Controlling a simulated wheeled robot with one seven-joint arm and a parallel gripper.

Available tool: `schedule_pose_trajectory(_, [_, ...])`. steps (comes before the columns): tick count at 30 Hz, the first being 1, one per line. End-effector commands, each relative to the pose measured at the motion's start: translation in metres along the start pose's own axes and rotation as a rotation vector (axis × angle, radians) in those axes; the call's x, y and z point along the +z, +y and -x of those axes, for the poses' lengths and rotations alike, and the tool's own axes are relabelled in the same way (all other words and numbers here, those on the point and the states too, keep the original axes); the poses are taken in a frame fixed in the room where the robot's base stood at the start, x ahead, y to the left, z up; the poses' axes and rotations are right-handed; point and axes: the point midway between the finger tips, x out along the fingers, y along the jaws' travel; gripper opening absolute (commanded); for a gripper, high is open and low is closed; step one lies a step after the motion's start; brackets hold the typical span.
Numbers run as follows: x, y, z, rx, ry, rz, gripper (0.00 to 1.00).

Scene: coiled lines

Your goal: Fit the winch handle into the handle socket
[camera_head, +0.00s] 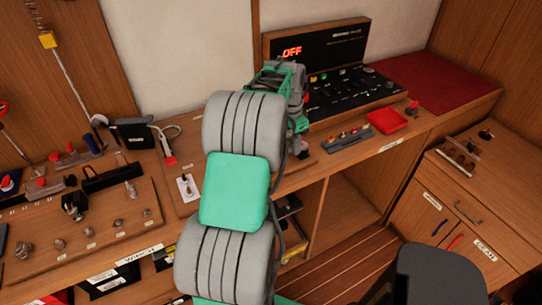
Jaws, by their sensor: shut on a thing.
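My arm fills the middle of the view, and its green and grey far end (285,82) is over the bench in front of the control panel. My gripper's fingers are hidden behind my own arm, so what they hold does not show. I cannot make out the winch handle with certainty. A small white plate with a dark fitting (187,188) lies on the bench just left of my arm. A black open-topped holder (112,178) stands on the left board. I cannot tell which fitting is the handle socket.
A wooden board (110,262) with several metal fittings is at left, above a "WINCH" label (138,254). A black panel (345,90) reading "OFF" stands at the back. A red tray (387,121) lies right. A dark seat (440,273) stands at front right.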

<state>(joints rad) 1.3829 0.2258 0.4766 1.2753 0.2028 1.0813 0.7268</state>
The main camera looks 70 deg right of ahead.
Motion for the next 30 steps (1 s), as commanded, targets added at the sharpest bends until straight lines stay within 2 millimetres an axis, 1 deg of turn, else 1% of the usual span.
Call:
schedule_pose_trajectory(4, [0.000,0.000,0.001,-0.001,0.001,0.000,0.00])
schedule_pose_trajectory(6, [-0.001,-0.001,0.005,-0.002,0.001,0.000,0.00])
schedule_pose_trajectory(15, [-0.005,-0.001,0.040,-0.002,0.001,0.001,0.00])
schedule_pose_trajectory(17, [-0.005,-0.001,0.044,-0.002,0.001,0.001,0.00])
schedule_pose_trajectory(26, [-0.005,-0.001,0.044,-0.002,0.001,0.002,0.00])
schedule_pose_trajectory(29, [0.005,-0.007,0.047,-0.006,0.001,0.035,0.00])
schedule_pose_trajectory(30, [0.014,-0.012,0.049,-0.009,0.001,0.064,0.00])
